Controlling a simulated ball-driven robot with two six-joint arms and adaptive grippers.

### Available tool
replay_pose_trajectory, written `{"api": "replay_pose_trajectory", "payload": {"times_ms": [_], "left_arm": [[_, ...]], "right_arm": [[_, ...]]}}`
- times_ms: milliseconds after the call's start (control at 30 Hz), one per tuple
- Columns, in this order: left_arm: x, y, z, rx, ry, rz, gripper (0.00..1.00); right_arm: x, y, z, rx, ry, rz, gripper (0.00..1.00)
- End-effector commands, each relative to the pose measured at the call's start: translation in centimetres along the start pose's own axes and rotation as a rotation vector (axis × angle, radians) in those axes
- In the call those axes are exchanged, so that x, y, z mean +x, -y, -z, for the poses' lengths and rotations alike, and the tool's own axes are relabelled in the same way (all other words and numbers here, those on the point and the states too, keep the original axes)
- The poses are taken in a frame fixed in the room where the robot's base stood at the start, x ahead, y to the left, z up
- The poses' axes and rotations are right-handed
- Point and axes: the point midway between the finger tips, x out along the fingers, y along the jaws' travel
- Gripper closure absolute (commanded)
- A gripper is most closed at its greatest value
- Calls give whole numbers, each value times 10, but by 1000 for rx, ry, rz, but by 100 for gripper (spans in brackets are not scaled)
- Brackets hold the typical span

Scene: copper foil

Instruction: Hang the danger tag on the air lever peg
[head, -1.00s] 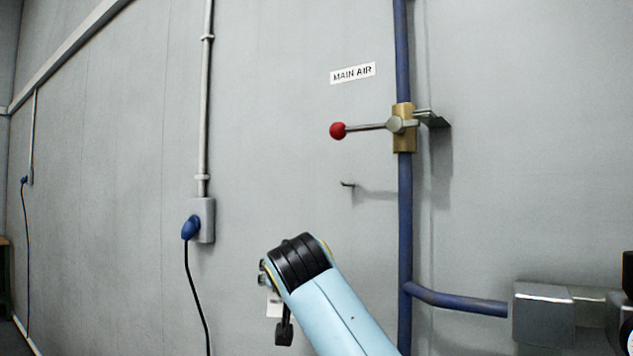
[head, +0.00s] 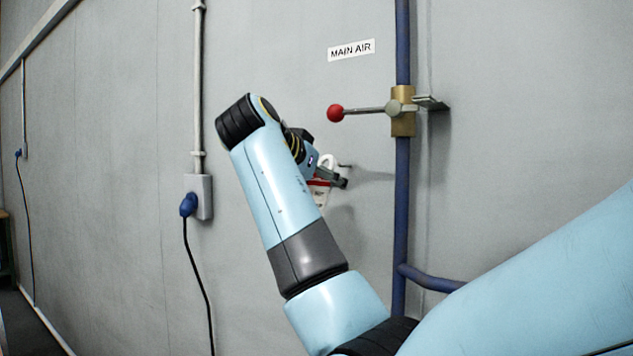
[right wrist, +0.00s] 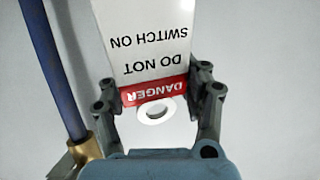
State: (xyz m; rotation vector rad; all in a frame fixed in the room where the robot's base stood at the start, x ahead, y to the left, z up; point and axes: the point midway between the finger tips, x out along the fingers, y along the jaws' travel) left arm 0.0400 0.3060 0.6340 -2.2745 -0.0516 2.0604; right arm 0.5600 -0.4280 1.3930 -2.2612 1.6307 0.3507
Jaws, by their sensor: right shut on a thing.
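The danger tag (right wrist: 155,60) is white with a red DANGER band and a white ring around its hole; its lettering appears upside down in the right wrist view. My right gripper (right wrist: 150,88) is shut on it, a finger at each side. In the head view the right gripper (head: 335,179) is close to the wall, with the tag (head: 318,190) partly hidden by it. I cannot tell whether tag and peg touch. My left gripper is out of view.
A blue pipe (head: 402,210) with a brass valve (head: 403,122) runs up the wall right of the peg. A MAIN AIR label (head: 351,50) is above the lever. A socket (head: 200,196) with a blue plug (head: 188,204) and hanging cable is at left.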

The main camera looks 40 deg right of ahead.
Motion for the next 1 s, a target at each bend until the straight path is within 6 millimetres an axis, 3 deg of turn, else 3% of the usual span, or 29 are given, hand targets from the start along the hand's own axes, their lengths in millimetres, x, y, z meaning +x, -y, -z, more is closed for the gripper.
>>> {"api": "replay_pose_trajectory", "payload": {"times_ms": [1000], "left_arm": [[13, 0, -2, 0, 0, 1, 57]], "right_arm": [[59, -2, 15, 1, -1, 1, 100]]}}
